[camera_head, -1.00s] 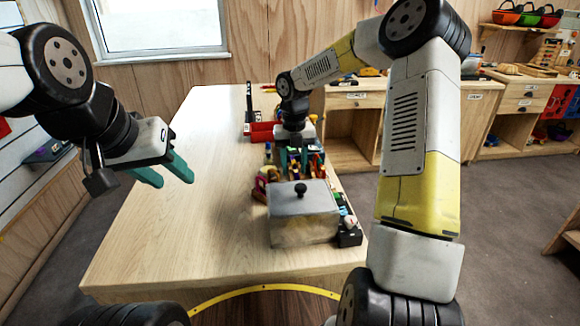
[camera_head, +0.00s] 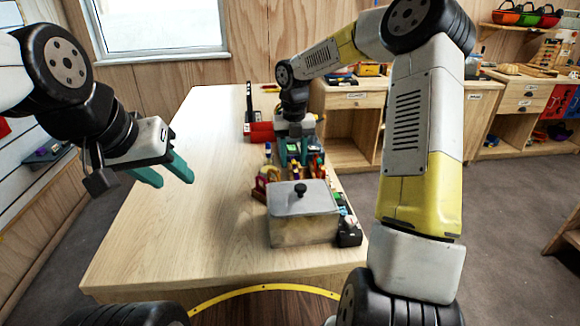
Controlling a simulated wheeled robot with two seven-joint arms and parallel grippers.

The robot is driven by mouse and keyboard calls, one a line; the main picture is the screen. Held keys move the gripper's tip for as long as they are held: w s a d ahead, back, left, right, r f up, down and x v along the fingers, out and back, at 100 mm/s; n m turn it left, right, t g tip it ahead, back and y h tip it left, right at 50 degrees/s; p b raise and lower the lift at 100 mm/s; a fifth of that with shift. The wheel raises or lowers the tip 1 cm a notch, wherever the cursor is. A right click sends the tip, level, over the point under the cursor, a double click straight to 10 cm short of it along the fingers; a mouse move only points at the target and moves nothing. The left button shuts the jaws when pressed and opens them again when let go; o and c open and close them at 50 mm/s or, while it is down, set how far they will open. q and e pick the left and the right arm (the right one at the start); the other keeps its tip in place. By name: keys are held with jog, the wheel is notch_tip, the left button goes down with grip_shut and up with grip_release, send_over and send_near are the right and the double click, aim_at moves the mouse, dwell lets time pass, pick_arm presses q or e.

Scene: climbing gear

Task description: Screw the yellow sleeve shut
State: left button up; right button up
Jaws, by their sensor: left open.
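My left gripper (camera_head: 166,174) is open and empty, held in the air over the left side of the table. The yellow sleeve is not clear to me; small yellow, red and purple pieces (camera_head: 268,174) lie close by the right gripper, too small to tell apart.
A box with a grey lid and black knob (camera_head: 301,199) stands in front of the gear. A red bin (camera_head: 260,132) is behind to the left. Small items (camera_head: 347,228) line the table's right edge. The left half of the wooden table (camera_head: 190,220) is bare.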

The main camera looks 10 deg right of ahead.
jog(key=shift+a, duration=0.7)
jog(key=shift+f, duration=0.1)
jog(key=shift+f, duration=1.35)
jog(key=shift+d, duration=0.75)
jog(key=shift+r, duration=0.1)
